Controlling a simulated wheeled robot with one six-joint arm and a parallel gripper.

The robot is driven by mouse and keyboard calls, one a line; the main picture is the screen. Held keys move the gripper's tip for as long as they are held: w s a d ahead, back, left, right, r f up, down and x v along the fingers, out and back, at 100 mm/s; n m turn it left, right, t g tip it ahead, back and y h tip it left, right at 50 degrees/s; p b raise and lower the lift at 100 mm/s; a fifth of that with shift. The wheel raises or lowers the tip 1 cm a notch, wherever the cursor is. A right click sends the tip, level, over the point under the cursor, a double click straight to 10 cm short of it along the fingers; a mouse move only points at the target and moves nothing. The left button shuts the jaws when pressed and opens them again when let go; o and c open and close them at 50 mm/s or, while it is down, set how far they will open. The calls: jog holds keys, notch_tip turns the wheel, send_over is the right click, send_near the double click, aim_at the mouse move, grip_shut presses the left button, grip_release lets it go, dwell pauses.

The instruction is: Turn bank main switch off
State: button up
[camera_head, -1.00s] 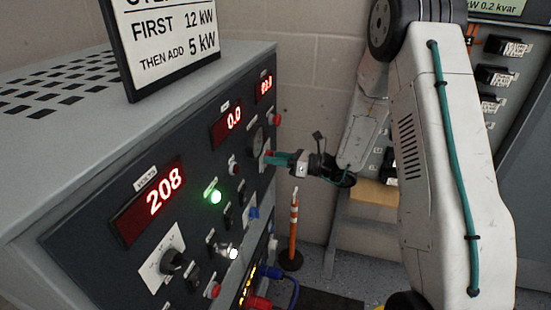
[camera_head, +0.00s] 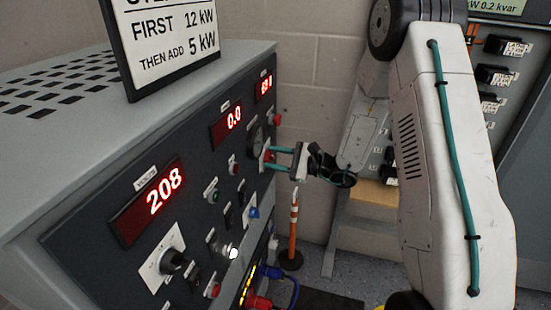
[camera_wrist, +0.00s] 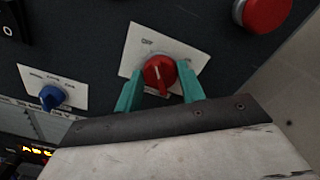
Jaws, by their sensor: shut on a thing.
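The bank main switch is a red rotary knob (camera_wrist: 159,72) on a white plate (camera_wrist: 138,48) in the wrist view. An "OFF" label is printed above the knob. A pale line on the knob runs toward the lower edge of the picture. My gripper (camera_wrist: 160,88) has its two teal fingers on either side of the knob and is shut on it. In the head view my gripper (camera_head: 268,159) reaches the right part of the dark panel (camera_head: 90,220), one finger above the other. The knob is mostly hidden there.
A blue knob (camera_wrist: 52,97) lies to the left and a red push button (camera_wrist: 262,12) to the upper right in the wrist view. The voltage display (camera_head: 163,192) reads 208. The green lamp (camera_head: 213,196) is dark. An orange post (camera_head: 293,230) stands below my gripper.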

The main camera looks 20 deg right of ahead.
jog(key=shift+n, duration=0.9)
jog(key=o, duration=1)
jog(key=shift+c, duration=0.2)
jog(key=v, duration=0.7)
jog(key=shift+s+d, duration=0.25)
jog(key=shift+d, duration=0.05)
